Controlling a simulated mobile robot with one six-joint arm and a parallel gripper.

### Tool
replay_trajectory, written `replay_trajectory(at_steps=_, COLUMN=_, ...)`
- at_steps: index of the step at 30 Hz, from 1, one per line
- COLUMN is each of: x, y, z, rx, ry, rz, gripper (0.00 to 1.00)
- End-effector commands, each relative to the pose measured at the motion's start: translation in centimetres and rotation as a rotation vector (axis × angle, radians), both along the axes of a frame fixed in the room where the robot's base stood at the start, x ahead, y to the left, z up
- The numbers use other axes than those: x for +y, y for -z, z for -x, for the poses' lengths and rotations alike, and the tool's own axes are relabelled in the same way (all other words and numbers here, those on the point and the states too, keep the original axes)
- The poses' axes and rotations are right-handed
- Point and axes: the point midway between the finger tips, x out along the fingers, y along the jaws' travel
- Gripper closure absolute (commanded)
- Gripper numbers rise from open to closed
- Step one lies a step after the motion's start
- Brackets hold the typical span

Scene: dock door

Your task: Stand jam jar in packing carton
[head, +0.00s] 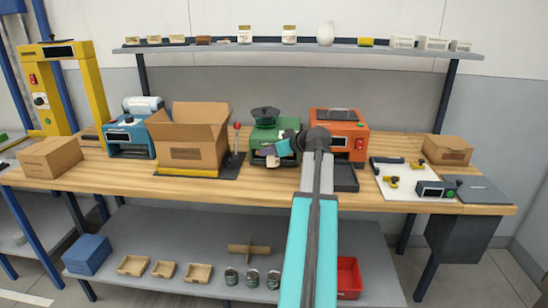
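The open packing carton (188,158) stands upright on the workbench, left of centre, with its flaps up; its inside is mostly hidden. My gripper (268,157) is in front of the green machine, right of the carton and apart from it. It is small and partly merged with the arm in this view, so I cannot tell whether its fingers are open or hold anything. No jar is clearly marked as jam. Several small dark jars (252,278) stand on the lower shelf, and pale jars (289,35) with labels stand on the upper shelf.
A blue machine (130,136) stands left of the carton; a thin post with a red top (237,136) stands right of it. The green machine (265,128) and orange machine (339,128) fill the back centre. Closed boxes (50,157) sit at the bench ends. The bench's front strip is mostly clear.

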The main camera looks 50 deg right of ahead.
Motion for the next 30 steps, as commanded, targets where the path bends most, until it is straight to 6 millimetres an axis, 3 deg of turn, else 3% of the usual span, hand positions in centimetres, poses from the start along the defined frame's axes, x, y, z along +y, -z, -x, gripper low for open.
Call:
replay_trajectory(at_steps=4, x=-0.9, y=0.0, z=-0.5, rx=-0.002, ry=0.0, rz=0.0, gripper=0.92)
replay_trajectory(at_steps=14, x=-0.6, y=3.3, z=-0.4, rx=-0.001, ry=0.0, rz=-0.001, gripper=0.92)
replay_trajectory(at_steps=28, x=-0.6, y=3.9, z=-0.4, rx=-0.001, ry=-0.001, rz=0.001, gripper=0.92)
replay_trajectory(at_steps=29, x=-0.6, y=3.8, z=-0.4, rx=0.0, ry=-0.001, rz=0.0, gripper=0.58)
replay_trajectory(at_steps=30, x=-0.6, y=3.8, z=-0.4, rx=0.0, ry=-0.001, rz=0.0, gripper=0.51)
